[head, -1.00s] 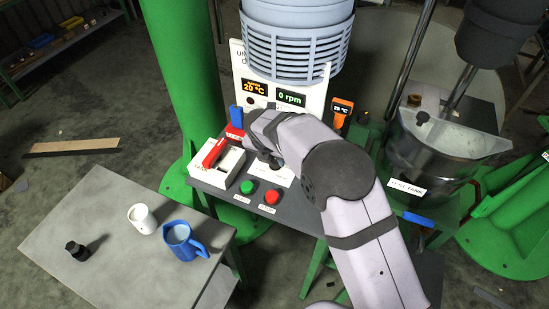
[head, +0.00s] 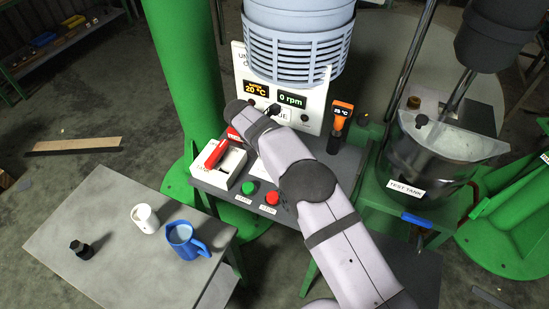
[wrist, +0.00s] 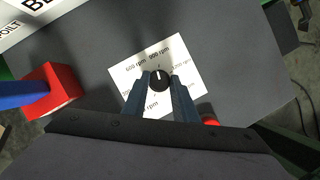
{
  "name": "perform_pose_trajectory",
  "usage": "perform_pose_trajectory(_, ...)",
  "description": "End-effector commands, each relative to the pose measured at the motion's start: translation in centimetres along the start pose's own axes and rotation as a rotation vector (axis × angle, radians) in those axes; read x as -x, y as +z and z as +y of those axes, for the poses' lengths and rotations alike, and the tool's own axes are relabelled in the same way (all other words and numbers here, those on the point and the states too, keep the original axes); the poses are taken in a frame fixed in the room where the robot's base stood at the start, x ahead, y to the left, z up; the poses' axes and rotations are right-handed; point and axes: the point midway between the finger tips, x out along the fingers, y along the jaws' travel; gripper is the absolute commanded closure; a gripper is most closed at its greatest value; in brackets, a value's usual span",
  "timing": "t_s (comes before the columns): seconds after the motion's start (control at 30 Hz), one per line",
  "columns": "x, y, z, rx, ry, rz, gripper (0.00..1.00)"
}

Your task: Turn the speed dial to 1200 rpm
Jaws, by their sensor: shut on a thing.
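The black speed dial (wrist: 159,82) sits on a white label card (wrist: 188,75) in the wrist view. Its white mark points up toward the "900 rpm" print; "600 rpm" is to the left and "1200 rpm" to the right. My gripper (wrist: 160,84) has its two blue-grey fingers on either side of the dial, shut on it. In the head view my arm hides the dial and the fingers. The display (head: 291,99) there reads 0 rpm.
A red block (wrist: 50,88) with a blue bar stands left of the card. Green (head: 248,187) and red (head: 272,198) buttons are at the panel's front edge, near my arm. A white box with a red lever (head: 216,154) is to the left.

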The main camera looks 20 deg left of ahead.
Motion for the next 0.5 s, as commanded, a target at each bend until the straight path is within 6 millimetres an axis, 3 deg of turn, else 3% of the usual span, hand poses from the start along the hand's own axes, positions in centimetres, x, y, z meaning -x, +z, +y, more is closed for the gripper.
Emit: perform_pose_trajectory(0.5,0.0,0.01,0.08,-0.103,-0.043,0.0,0.97)
